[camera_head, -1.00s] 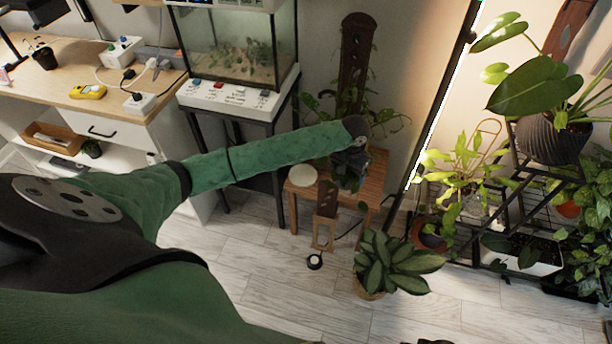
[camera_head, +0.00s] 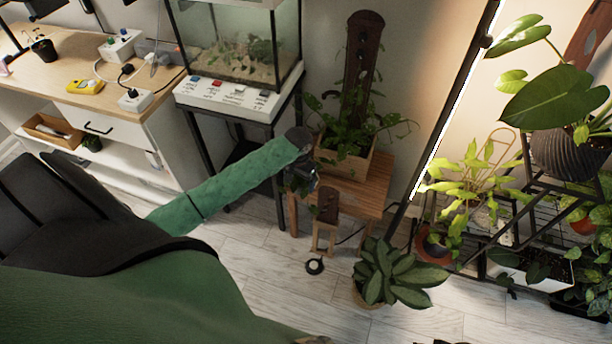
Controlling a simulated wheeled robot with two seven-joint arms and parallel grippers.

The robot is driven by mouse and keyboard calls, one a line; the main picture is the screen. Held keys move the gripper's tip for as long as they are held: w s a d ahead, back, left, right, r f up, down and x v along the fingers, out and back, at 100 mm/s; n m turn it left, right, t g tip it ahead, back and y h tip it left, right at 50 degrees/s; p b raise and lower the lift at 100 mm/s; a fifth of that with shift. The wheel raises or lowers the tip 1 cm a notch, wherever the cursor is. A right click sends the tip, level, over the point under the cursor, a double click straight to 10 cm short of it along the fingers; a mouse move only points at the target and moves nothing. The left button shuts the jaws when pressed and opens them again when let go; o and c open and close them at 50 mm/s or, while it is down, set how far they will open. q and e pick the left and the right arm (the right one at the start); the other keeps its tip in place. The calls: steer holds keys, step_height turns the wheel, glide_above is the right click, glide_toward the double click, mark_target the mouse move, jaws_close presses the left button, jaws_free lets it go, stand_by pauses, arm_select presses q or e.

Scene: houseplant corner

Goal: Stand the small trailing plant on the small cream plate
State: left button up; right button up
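My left arm reaches in from the left, and its dark gripper (camera_head: 302,182) is over the left end of the wooden stool. Its fingers are small and dark here, so I cannot tell whether they are open or shut on something. A little green shows close to the gripper, but I cannot make out a separate small plant. The small cream plate is hidden behind the gripper and forearm. A leafy plant with trailing stems (camera_head: 346,138) stands in a wooden box (camera_head: 345,162) at the back of the stool. My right gripper is out of view.
The wooden stool (camera_head: 362,194) has bare top to the right of the gripper. A glass tank (camera_head: 238,50) stands on a stand at the left. A broad-leaved potted plant (camera_head: 393,275) is on the floor in front. A black plant rack (camera_head: 520,190) stands at the right.

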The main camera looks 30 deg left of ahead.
arm_select(q)
steer(key=shift+w+a+f, duration=0.1)
steer(key=shift+w+a, duration=0.15)
steer(key=shift+w, duration=0.15)
steer(key=w+a+f, duration=0.1)
steer(key=w+f, duration=0.1)
steer(key=w, duration=0.1)
steer(key=w+a+f+p, duration=0.1)
steer(key=w+a+f, duration=0.1)
steer(key=w, duration=0.1)
steer(key=w+a+f, duration=0.1)
steer(key=w+f, duration=0.1)
steer(key=w, duration=0.1)
steer(key=shift+w+a+f, duration=0.15)
steer(key=shift+a, duration=0.05)
steer(key=shift+w+f, duration=0.1)
steer(key=shift+f, duration=0.05)
steer(key=shift+f+p, duration=0.3)
steer(key=shift+p, duration=0.05)
step_height(320, 180, down, 2)
steer(key=shift+f, duration=0.1)
steer(key=shift+f+p, duration=0.3)
steer(key=shift+f, duration=0.25)
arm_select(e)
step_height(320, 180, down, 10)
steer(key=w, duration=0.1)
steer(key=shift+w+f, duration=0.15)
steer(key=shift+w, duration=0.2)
arm_select(q)
steer(key=shift+f, duration=0.3)
